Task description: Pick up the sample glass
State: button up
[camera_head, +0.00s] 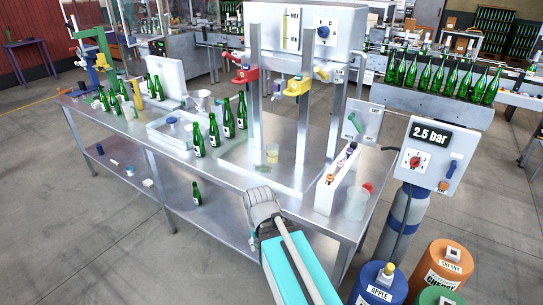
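A small clear glass with pale yellow content (272,153) stands upright on the metal bench (230,172), between the posts of the tap stand and below the yellow tap (297,87). It looks like the sample glass. My gripper (262,208) is at the bench's front edge, nearer the camera than the glass and apart from it. I see the gripper from behind, so its fingertips are hidden and I cannot tell whether it is open or shut.
Green bottles (213,130) stand left of the tap stand. A white rack (335,180) and a clear jug (357,203) stand at right. Metal posts (303,125) flank the glass. Colored drums (380,285) stand on the floor at lower right.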

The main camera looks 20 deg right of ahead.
aim_at(273, 148)
jog(key=i, duration=1)
